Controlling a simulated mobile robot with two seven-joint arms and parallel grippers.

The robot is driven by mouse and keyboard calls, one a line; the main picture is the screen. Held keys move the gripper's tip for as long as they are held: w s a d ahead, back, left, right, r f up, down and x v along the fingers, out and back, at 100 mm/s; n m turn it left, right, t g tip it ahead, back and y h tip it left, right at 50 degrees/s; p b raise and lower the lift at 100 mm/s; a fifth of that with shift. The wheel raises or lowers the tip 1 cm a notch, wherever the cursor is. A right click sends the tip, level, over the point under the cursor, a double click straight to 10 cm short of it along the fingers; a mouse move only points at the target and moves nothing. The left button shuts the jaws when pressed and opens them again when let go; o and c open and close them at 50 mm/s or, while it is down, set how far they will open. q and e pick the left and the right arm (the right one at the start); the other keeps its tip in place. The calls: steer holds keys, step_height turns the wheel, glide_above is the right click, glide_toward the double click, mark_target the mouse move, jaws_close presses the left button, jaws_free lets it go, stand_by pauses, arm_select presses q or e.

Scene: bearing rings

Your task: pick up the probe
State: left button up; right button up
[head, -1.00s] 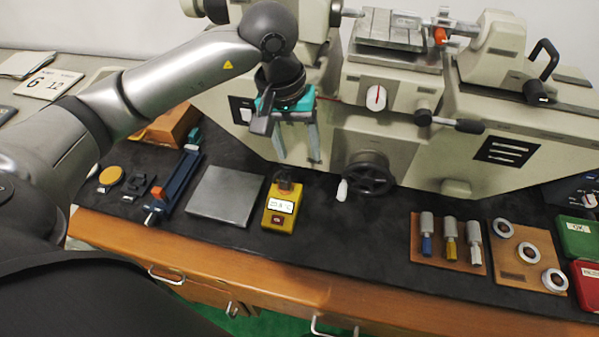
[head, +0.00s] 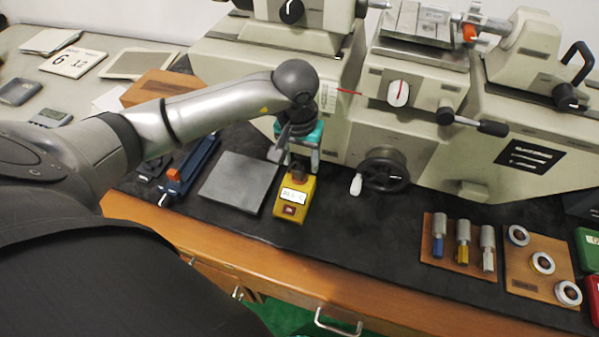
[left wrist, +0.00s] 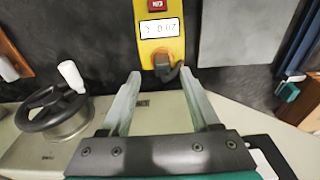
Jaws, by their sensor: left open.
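The yellow meter (head: 295,202) with a small display lies on the black bench mat. It also shows in the left wrist view (left wrist: 160,12). The dark probe (left wrist: 166,68) sits at the end of the meter, and in the head view it is partly hidden (head: 298,173) behind my gripper. My left gripper (head: 302,168) is open and points down over that end of the meter. In the left wrist view its two fingertips (left wrist: 160,74) stand apart, one on each side of the probe; whether they touch it I cannot tell. My right gripper is not in view.
A grey plate (head: 238,182) lies left of the meter, with a blue clamp-like tool (head: 190,165) beyond it. The machine's handwheel (head: 384,172) stands close to the right. Boards with plugs (head: 461,270) and rings (head: 540,262) lie further right.

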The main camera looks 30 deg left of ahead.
mark_target(299, 169)
arm_select(q)
steer(key=f, duration=0.4)
steer(key=shift+w+a, duration=0.15)
steer(key=shift+a, duration=0.1)
steer(key=shift+c, duration=0.4)
jaws_close()
